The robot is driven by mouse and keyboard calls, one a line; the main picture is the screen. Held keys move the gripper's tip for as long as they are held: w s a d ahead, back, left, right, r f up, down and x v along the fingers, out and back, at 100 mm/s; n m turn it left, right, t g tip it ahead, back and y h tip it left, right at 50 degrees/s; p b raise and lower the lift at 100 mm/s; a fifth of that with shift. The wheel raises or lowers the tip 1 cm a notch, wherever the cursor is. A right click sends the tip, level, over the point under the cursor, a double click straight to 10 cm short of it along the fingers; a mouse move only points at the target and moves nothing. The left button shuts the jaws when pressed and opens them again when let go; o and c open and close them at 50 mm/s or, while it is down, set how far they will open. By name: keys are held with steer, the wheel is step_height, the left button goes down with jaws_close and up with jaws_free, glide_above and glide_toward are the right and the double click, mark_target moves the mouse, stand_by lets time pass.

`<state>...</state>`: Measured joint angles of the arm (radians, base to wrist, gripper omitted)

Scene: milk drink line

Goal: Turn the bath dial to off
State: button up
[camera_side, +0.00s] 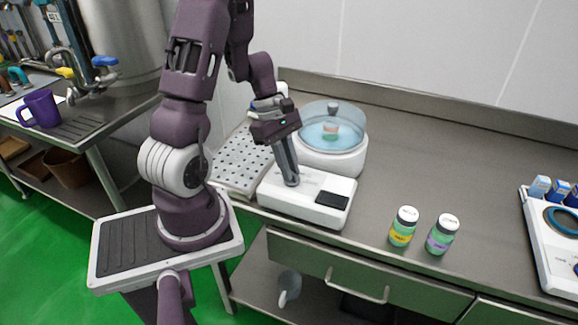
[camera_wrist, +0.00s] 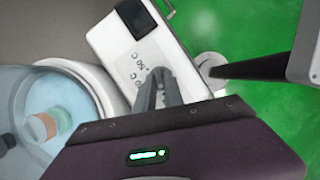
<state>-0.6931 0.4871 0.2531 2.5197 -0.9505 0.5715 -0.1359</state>
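The bath (camera_side: 330,160) is a white round tub with blue water under a clear lid, and it also shows at the left of the wrist view (camera_wrist: 92,88). Its white control box (camera_side: 268,196) with a black display (camera_side: 332,200) stands in front; the box shows in the wrist view (camera_wrist: 160,50) with small printed marks. My gripper (camera_side: 291,183) points down at the box top, left of the display. In the wrist view its fingertips (camera_wrist: 158,72) are close together over the marks. The dial is not visible; the fingertips may hide it. I cannot tell whether they hold it.
A perforated tray (camera_side: 240,160) lies left of the box. Two lidded jars, one yellow-labelled (camera_side: 403,227) and one purple-labelled (camera_side: 442,235), stand to the right. A white tray with cartons (camera_side: 545,250) is at the far right. The counter behind the jars is clear.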

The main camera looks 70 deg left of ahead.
steer(key=o, duration=0.3)
steer(key=shift+o, duration=0.2)
steer(key=v, duration=0.7)
steer(key=shift+r, duration=0.1)
